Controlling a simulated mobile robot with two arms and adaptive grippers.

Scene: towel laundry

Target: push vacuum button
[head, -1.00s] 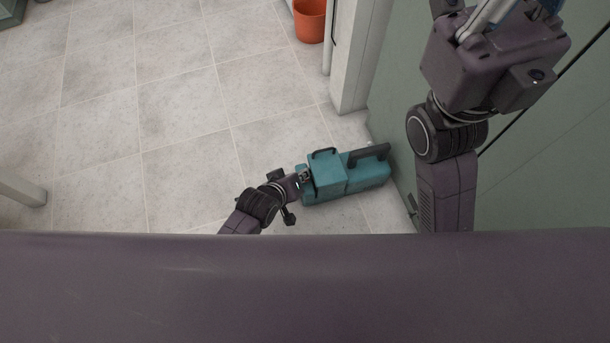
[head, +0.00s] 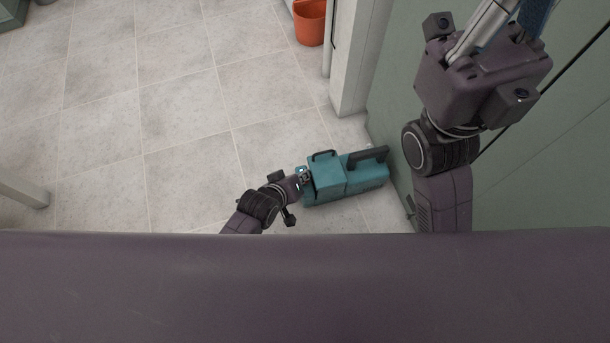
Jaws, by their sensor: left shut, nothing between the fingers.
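The vacuum (head: 345,178) is a teal, box-shaped machine with dark handles on top. It sits on the tiled floor beside the green wall, right of centre in the head view. My left gripper (head: 304,177) is shut and empty, with its fingertips at the left end of the vacuum. I cannot tell whether they touch it. The button cannot be made out. My right arm rises at the right of the view, with its gripper (head: 535,18) cut by the top edge; its fingers do not show clearly.
An orange bucket (head: 310,22) stands at the top, next to a white door frame (head: 352,60). The green wall (head: 540,170) bounds the right side. A white leg-like piece (head: 22,192) is at the left edge.

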